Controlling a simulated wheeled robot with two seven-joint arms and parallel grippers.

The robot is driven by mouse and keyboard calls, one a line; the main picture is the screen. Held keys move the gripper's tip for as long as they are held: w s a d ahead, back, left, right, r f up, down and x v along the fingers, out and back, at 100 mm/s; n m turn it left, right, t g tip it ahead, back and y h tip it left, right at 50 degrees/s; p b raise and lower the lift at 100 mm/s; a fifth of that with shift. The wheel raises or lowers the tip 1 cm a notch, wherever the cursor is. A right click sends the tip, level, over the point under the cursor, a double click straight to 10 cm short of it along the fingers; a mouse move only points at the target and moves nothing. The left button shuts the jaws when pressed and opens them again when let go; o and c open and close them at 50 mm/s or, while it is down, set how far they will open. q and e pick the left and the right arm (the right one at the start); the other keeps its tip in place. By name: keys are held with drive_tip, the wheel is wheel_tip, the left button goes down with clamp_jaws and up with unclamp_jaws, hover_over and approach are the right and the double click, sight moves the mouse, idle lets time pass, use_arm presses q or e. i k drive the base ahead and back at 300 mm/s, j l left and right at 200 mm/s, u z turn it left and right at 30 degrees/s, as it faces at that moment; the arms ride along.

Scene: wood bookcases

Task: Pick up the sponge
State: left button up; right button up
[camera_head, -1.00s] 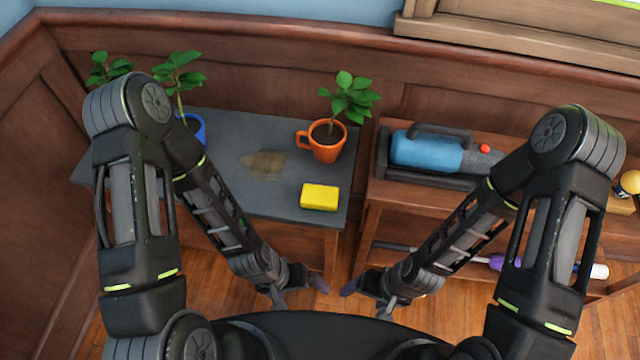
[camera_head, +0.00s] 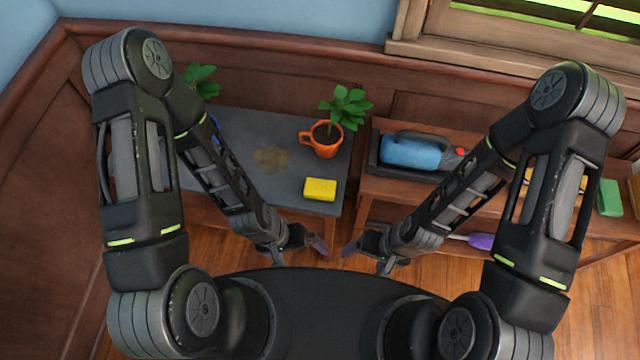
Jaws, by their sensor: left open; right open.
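A yellow sponge (camera_head: 320,189) lies on the grey top of a low cabinet (camera_head: 285,183), near its front right corner. A brown stain (camera_head: 270,159) marks the grey top behind and left of it. My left gripper (camera_head: 298,255) is open and empty, below and left of the sponge in the picture, apart from it. My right gripper (camera_head: 368,258) is open and empty, below and right of the sponge, in front of the wooden shelf unit.
An orange mug with a plant (camera_head: 326,140) stands behind the sponge. A blue pot (camera_head: 214,122) is partly hidden by my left arm. A wooden shelf (camera_head: 385,185) to the right holds a blue handheld device (camera_head: 410,151) and a green item (camera_head: 609,197). Wood floor shows in front.

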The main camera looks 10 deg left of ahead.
sight(315, 189)
drive_tip(key=i+j, duration=0.1)
drive_tip(key=j, duration=1.25)
drive_tip(key=i+j+z, duration=0.1)
drive_tip(key=j, duration=0.55)
drive_tip(key=i, duration=0.05)
